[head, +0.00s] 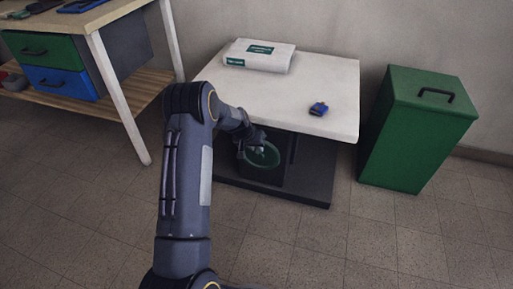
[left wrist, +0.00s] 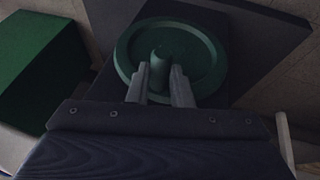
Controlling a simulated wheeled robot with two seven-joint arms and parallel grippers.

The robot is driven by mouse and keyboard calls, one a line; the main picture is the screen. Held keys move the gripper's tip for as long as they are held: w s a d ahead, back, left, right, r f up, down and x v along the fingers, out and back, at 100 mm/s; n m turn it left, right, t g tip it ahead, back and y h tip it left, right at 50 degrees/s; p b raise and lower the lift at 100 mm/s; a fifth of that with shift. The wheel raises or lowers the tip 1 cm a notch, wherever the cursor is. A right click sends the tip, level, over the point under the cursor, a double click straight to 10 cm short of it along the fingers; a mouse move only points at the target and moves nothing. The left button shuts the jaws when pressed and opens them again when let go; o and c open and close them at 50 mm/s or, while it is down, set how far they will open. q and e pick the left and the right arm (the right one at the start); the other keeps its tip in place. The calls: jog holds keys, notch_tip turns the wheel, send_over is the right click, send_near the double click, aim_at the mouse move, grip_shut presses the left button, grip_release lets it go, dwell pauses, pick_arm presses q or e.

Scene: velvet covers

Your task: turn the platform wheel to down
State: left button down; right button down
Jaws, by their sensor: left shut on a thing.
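The platform wheel (head: 266,157) is a green disc on the dark front of the platform's column, under the white top (head: 285,88). In the left wrist view the wheel (left wrist: 205,50) fills the upper middle, with a raised round knob (left wrist: 161,62) at its centre or a little below. My left gripper (head: 257,146) is at the wheel in the head view. Its two fingers (left wrist: 160,80) stand on either side of the knob in the wrist view and are shut on it. My right gripper is not in view.
A white package with green labels (head: 259,55) and a small blue object (head: 318,108) lie on the white top. A green bin with a black handle (head: 416,130) stands to the right. A workbench (head: 135,8) with green and blue drawers stands at left. The front floor is clear.

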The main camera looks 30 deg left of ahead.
pick_arm(q)
jog(key=shift+f+h+b, duration=0.25)
jog(key=shift+h+b, duration=0.05)
jog(key=shift+b, duration=0.1)
jog(key=shift+a+r, duration=0.2)
jog(key=shift+r, duration=0.1)
jog(key=c, duration=1.3)
grip_release()
jog(key=shift+a, duration=0.1)
jog(key=shift+s, duration=0.1)
jog(key=p+v, duration=0.2)
jog(key=v, duration=0.5)
jog(key=shift+s+a+r+p, duration=0.15)
jog(key=shift+s+r+p, duration=0.1)
jog(key=shift+r+p, duration=0.05)
